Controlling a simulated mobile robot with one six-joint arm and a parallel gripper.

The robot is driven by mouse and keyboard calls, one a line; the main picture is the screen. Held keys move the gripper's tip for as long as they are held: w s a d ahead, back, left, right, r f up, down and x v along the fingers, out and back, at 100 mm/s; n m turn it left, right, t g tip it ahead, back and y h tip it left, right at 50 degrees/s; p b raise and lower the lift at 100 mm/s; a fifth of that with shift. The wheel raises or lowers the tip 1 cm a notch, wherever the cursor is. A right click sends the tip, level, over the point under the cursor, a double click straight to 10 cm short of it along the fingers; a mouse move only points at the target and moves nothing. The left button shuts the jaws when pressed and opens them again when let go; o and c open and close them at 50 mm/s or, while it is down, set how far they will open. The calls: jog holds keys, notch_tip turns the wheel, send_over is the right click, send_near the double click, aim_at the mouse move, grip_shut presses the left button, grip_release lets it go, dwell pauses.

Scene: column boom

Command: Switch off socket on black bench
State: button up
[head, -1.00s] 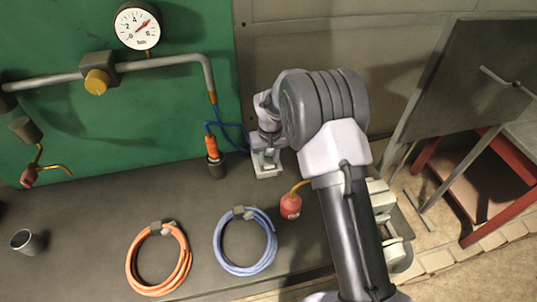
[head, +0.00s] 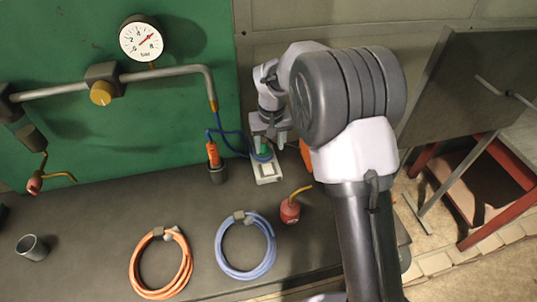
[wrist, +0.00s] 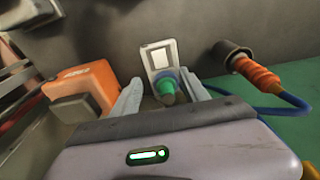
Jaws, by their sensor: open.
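A pale socket (head: 268,172) stands on the dark bench (head: 100,220), near the green back panel. In the wrist view the socket (wrist: 160,56) shows a white rectangular switch face, and a green plug-like piece (wrist: 166,92) sits on its near side. I cannot tell which way the switch is set. My gripper (head: 270,137) is over the back end of the socket, its fingers open. In the wrist view the fingers of my gripper (wrist: 162,95) stand on either side of the green piece, and the switch face lies beyond them. I cannot tell whether they touch it.
An orange box (wrist: 85,88) is left of the fingers in the wrist view. An orange-handled tool (head: 213,155) with a blue cable stands in a dark holder. A red fitting (head: 290,211), a blue coil (head: 245,245), an orange coil (head: 161,262) and a cup (head: 32,247) are on the bench.

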jog(key=r, duration=0.5)
jog(key=shift+s+r+p, duration=0.4)
jog(key=shift+d, duration=0.1)
jog(key=s+d+r+m+t+y+b, duration=0.1)
jog(key=s+d+r+m+b, duration=0.25)
jog(key=s, duration=0.65)
jog(key=s+d+r+m+t+b, duration=0.15)
jog(key=s+d+r+b, duration=0.35)
jog(key=s, duration=0.6)
jog(key=s+f+m+t+b, duration=0.1)
jog(key=s+f+b, duration=0.2)
jog(key=s+f, duration=0.3)
jog(key=s+a, duration=0.1)
jog(key=s, duration=0.3)
jog(key=shift+s+m+t+y, duration=0.15)
jog(key=shift+m+t+y, duration=0.15)
jog(key=shift+t, duration=0.05)
